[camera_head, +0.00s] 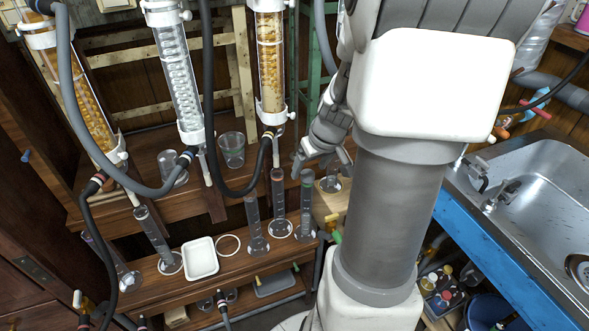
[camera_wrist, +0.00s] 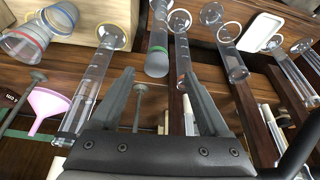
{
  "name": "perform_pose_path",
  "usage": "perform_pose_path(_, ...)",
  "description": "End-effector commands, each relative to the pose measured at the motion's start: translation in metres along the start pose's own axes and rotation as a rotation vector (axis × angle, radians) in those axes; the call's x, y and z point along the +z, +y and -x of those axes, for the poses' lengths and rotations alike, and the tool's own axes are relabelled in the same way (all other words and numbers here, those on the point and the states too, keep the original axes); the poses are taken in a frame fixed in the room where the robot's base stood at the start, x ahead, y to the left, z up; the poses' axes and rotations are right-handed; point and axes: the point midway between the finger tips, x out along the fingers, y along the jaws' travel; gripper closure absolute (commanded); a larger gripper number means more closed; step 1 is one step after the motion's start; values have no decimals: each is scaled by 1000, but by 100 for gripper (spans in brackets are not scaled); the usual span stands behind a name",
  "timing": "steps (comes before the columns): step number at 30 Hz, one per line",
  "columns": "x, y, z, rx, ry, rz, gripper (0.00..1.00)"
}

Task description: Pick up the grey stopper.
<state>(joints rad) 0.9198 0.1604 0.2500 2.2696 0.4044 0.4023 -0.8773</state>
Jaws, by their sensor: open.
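My gripper (camera_head: 322,166) is open and empty above the back shelf. In the wrist view its two fingers (camera_wrist: 158,74) are spread apart. I cannot tell for sure which piece is the grey stopper. A grey-looking cylinder with a green ring (camera_wrist: 157,50) lies just beyond the fingertips in the wrist view; a green-ringed cylinder (camera_head: 306,205) also stands below my gripper in the head view. A thin grey piece with a flat round head (camera_wrist: 140,88) shows between the fingers, and a similar one (camera_wrist: 38,76) is to the left. Nothing is between the jaws.
Several glass cylinders (camera_head: 254,222) stand along the lower shelf (camera_head: 216,276), beside a white tray (camera_head: 200,259). Condenser columns (camera_head: 177,80) with hoses (camera_head: 209,120) rise at the left. A pink funnel (camera_wrist: 46,106) shows in the wrist view. A metal sink (camera_head: 545,190) is at the right.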

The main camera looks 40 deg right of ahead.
Motion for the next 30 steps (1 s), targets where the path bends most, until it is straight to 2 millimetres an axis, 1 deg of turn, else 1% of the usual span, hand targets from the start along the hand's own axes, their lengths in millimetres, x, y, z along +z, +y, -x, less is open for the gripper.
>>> perform_pose_path(1, 2, 1, -10, -2, -2, -1, 21)
perform_pose_path(3, 4, 4, -23, -3, -3, -2, 21)
perform_pose_path(7, 3, 5, -40, -2, -3, 0, 21)
perform_pose_path(10, 2, 5, -46, 0, -2, 0, 21)
perform_pose_path(17, 2, 5, -46, 1, -1, 0, 21)
perform_pose_path(18, 2, 5, -46, 1, -1, 0, 24)
perform_pose_path(20, 2, 5, -46, 1, -1, 0, 35)
perform_pose_path(21, 2, 5, -46, 1, -2, 0, 42)
perform_pose_path(23, 2, 5, -46, 1, -2, 0, 53)
perform_pose_path(27, 2, 5, -46, 1, -2, 0, 78)
perform_pose_path(29, 2, 5, -46, 1, -2, -1, 89)
perform_pose_path(30, 2, 5, -46, 1, -2, -1, 96)
